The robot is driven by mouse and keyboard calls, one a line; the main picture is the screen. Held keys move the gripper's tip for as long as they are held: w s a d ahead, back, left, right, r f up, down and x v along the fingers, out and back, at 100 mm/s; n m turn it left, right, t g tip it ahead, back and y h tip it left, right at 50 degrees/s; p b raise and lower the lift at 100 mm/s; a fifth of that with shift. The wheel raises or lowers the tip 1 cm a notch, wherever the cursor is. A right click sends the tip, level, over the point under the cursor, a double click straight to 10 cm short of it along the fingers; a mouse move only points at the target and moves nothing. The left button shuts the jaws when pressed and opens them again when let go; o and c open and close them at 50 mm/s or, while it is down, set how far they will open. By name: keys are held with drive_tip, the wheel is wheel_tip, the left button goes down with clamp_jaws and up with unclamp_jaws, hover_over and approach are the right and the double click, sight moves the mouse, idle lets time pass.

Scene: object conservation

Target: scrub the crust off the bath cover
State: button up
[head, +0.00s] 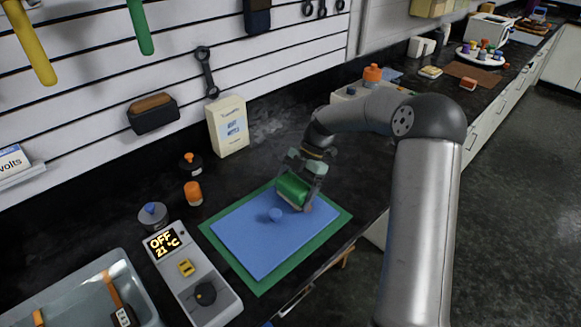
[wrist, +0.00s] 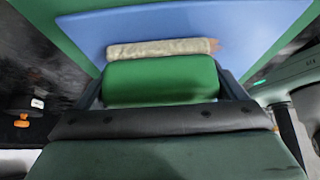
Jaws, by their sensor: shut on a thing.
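My gripper (head: 302,178) is over the cover's far right part, shut on a green brush (head: 292,190). In the wrist view the green brush body (wrist: 160,78) sits between the jaws, with a pale bristle strip (wrist: 160,48) against or just above the blue cover (wrist: 190,22). A small brownish patch shows at the bristles' right end; I cannot tell if it is crust. The surface under the brush is hidden.
A grey control unit (head: 205,290) reading OFF 21 °C stands left of the mat, beside an open bath tank (head: 75,295). An orange-capped bottle (head: 193,194) and a cream box (head: 228,126) stand behind. The counter's front edge is close to the mat.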

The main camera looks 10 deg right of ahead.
sight(290, 181)
drive_tip(key=shift+s+d+f, duration=0.1)
drive_tip(key=shift+s+d, duration=0.5)
drive_tip(key=shift+s, duration=0.25)
drive_tip(key=shift+s+d, duration=0.55)
drive_tip(key=shift+s, duration=0.35)
drive_tip(key=shift+s+d+f, duration=0.1)
drive_tip(key=shift+s+d, duration=0.5)
drive_tip(key=shift+s, duration=0.25)
drive_tip(key=shift+d+r, duration=0.1)
drive_tip(key=shift+r, duration=0.05)
drive_tip(key=shift+w+a, duration=0.95)
drive_tip(key=shift+w, duration=0.35)
drive_tip(key=shift+w+a, duration=0.7)
drive_tip(key=shift+w, duration=0.25)
drive_tip(key=shift+w+a, duration=0.65)
drive_tip(key=shift+w, duration=0.35)
wheel_tip(290, 181, up, 3)
drive_tip(key=shift+s+d+r+p, duration=0.1)
drive_tip(key=shift+r+p, duration=0.1)
drive_tip(key=shift+p, duration=0.65)
drive_tip(key=shift+r+p, duration=1.2)
drive_tip(key=shift+r, duration=1.1)
